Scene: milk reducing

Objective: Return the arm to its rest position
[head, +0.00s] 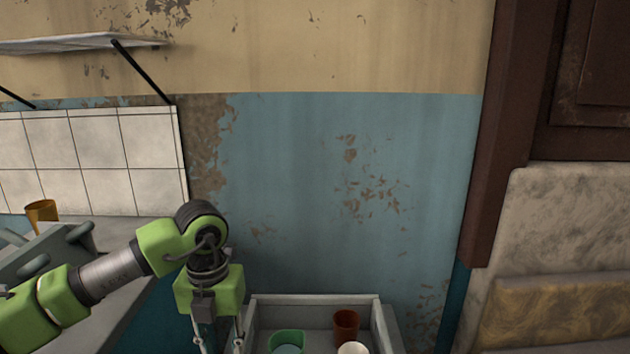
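My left arm (105,277), green and grey, reaches in from the left. Its wrist bends down, and my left gripper (219,341) points downward at the bottom edge, left of a grey open box. Its two fingers stand apart where they show, but their tips are cut off by the frame. I cannot tell whether anything is between them. My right arm and gripper are not in view.
The grey box (315,299) holds a green cup (287,338), a brown cup (346,322) and a white round item (353,348). An orange cup (41,211) stands on the left counter behind a grey crate (45,250). A shelf (75,43) hangs above.

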